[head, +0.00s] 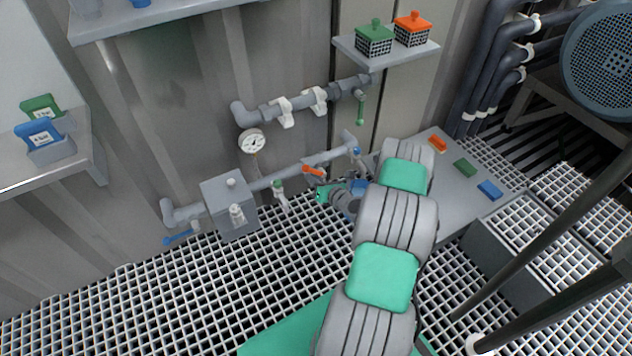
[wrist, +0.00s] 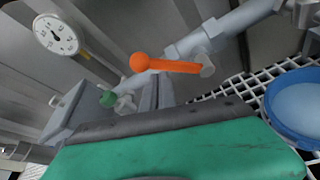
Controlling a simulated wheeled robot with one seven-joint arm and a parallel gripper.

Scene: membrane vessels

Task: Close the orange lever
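The orange lever (head: 313,170) sits on the lower wall pipe, between a green-handled valve and a blue-handled valve. In the wrist view the orange lever (wrist: 172,66) is near the top middle, its ball end to the left and its pivot to the right, at an angle to the pipe behind it. My gripper (head: 322,194) is just below and right of the lever in the head view, apparently apart from it. In the wrist view a green and dark part of my gripper fills the bottom; its fingertips are not clearly shown, so its opening is unclear.
A green valve handle (head: 277,184) is left of the lever, and a blue one (head: 356,151) is to the right. A grey box (head: 230,207) and a gauge (head: 251,142) are also nearby. A round blue-rimmed object (wrist: 298,105) is close on the right. Grating covers the floor.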

